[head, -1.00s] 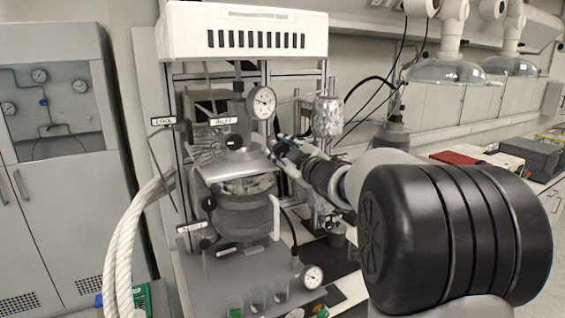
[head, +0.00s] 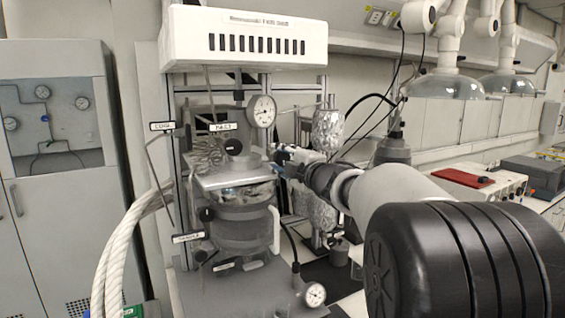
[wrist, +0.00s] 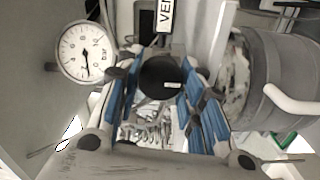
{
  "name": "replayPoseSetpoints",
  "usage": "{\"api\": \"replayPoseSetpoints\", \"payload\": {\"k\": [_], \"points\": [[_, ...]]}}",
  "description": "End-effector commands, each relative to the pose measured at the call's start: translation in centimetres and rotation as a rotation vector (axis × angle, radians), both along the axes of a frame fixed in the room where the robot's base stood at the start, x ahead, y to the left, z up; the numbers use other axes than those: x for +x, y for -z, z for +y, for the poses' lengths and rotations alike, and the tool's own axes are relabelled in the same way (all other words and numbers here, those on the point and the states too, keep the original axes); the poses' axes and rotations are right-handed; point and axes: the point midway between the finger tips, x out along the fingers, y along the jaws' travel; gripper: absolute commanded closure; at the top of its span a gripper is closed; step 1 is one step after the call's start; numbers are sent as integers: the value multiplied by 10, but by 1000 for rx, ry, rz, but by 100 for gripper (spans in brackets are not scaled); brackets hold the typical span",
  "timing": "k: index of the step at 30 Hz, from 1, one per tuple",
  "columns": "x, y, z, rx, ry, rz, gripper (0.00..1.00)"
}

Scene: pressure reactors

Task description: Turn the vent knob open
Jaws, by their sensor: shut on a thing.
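The black vent knob (wrist: 160,75) sits between the blue-padded fingers of my gripper (wrist: 157,92) in the wrist view. The fingers are shut on it, one on each side. A label reading "VE…" (wrist: 166,14) is partly visible just above it, cut off by the frame. In the head view my gripper (head: 279,160) reaches in from the right to the side of the reactor's upper part. The vent knob is not discernible there.
A pressure gauge (wrist: 86,51) is left of the fingers; its needle points down near 0. The reactor vessel (wrist: 275,80) stands close on the right. Another black knob (head: 233,147) sits below a label, left of my gripper. A foil-wrapped cylinder (head: 327,131) stands behind my arm.

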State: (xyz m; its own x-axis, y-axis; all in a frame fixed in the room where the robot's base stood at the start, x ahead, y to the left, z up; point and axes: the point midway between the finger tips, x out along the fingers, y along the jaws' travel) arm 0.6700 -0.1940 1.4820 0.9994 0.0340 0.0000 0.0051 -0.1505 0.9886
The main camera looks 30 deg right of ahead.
Motion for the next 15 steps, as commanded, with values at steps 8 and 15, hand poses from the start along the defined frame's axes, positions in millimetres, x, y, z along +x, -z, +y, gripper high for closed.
{"api": "replayPoseSetpoints", "payload": {"k": [8, 15], "points": [[0, 0, 0, -12, 0, 1, 88], [0, 0, 0, -11, 0, 0, 61]]}}
